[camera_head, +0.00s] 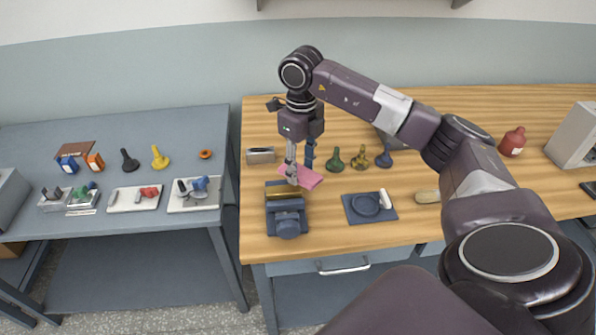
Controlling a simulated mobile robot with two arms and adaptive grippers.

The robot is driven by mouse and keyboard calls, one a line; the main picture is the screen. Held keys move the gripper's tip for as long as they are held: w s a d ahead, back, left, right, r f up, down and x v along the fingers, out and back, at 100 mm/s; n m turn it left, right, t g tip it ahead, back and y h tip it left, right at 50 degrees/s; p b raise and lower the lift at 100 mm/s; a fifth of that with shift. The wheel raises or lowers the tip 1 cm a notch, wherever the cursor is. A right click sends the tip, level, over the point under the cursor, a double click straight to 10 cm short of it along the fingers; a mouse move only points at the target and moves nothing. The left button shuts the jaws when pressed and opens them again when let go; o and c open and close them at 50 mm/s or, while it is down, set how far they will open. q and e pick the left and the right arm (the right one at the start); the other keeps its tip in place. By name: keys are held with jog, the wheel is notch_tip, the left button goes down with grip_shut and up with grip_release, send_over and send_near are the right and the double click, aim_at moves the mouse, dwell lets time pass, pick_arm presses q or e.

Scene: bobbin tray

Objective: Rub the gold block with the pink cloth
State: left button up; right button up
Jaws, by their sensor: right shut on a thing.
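The pink cloth (311,178) hangs from my right gripper (294,181), which is shut on it. The gold block (278,196) shows as a gold strip in the blue-grey vise (288,223) on the wooden table. The gripper and cloth are at the block's far right edge in the picture. I cannot tell whether the cloth touches the block. The gripper and cloth hide part of the block's right end. My left gripper is not in view.
Right of the vise, a dark blue mat (352,214) bears a round dish and a white cylinder. Green, gold and blue pawn-like pieces stand behind it. A small metal block (260,155) stands behind the vise. A grey table (90,220) with trays is at the left.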

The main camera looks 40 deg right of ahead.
jog(key=r+p, duration=0.1)
jog(key=r, duration=0.2)
jog(key=shift+s+d+r+p, duration=0.1)
jog(key=shift+d+r+p, duration=0.1)
jog(key=shift+p, duration=0.15)
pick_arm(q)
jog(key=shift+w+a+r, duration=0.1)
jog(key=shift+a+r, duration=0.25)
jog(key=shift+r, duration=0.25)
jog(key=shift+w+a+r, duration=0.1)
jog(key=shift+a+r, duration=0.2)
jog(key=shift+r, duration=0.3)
pick_arm(e)
jog(key=shift+a+r, duration=0.15)
jog(key=shift+r, duration=0.05)
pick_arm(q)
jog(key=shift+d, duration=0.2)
